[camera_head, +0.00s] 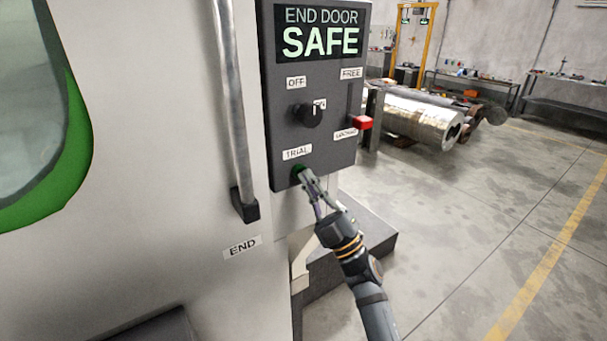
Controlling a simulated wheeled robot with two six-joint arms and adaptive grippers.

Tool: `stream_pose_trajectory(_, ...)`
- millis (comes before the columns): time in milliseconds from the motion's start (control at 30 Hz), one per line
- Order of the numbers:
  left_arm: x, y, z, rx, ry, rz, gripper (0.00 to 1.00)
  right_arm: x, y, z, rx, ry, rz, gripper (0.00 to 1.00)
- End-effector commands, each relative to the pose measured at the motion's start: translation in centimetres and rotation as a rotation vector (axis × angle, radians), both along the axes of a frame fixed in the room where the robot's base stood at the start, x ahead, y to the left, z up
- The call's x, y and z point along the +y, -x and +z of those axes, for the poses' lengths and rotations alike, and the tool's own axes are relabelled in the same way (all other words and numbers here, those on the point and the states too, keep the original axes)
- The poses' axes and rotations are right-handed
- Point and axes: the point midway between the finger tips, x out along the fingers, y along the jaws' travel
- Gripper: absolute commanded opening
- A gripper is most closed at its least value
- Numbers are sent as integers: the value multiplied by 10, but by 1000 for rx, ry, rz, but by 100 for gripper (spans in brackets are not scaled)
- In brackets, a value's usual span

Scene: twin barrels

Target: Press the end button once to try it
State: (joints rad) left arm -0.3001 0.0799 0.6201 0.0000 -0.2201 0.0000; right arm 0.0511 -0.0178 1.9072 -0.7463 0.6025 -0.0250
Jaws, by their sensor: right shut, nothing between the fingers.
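A dark control panel (283,132) stands upright on the side of a pale machine, with a screen (321,33) reading "END DOOR SAFE". A green button (297,171) sits low on the panel, under the "TRIAL" label (297,152). My right gripper (307,178) is shut and empty, with its fingertips at the green button. The fingertips partly cover the button, and I cannot tell whether they touch it or whether it is pressed in. My left gripper is not in view.
A black knob (307,115) is under the "OFF" label, and a red lever handle (362,123) is by the "LOCKED" label. A vertical metal handle (229,90) stands left of the panel, above an "END" label (242,247). Metal cylinders (420,115) lie behind. The right floor is clear.

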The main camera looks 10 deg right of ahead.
Motion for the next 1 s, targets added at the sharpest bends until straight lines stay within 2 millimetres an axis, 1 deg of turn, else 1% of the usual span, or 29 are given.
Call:
stream_pose_trajectory(300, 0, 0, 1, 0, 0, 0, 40, -6, 16, -1, 2, 1, -2, 0)
stream_pose_trajectory(667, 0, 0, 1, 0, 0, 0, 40, -7, 19, -1, 1, 1, -1, 0)
stream_pose_trajectory(900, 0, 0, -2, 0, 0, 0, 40, -14, 41, -2, 1, 3, 0, 0)
stream_pose_trajectory(1000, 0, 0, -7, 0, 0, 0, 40, -18, 50, -4, 2, 3, -1, 0)
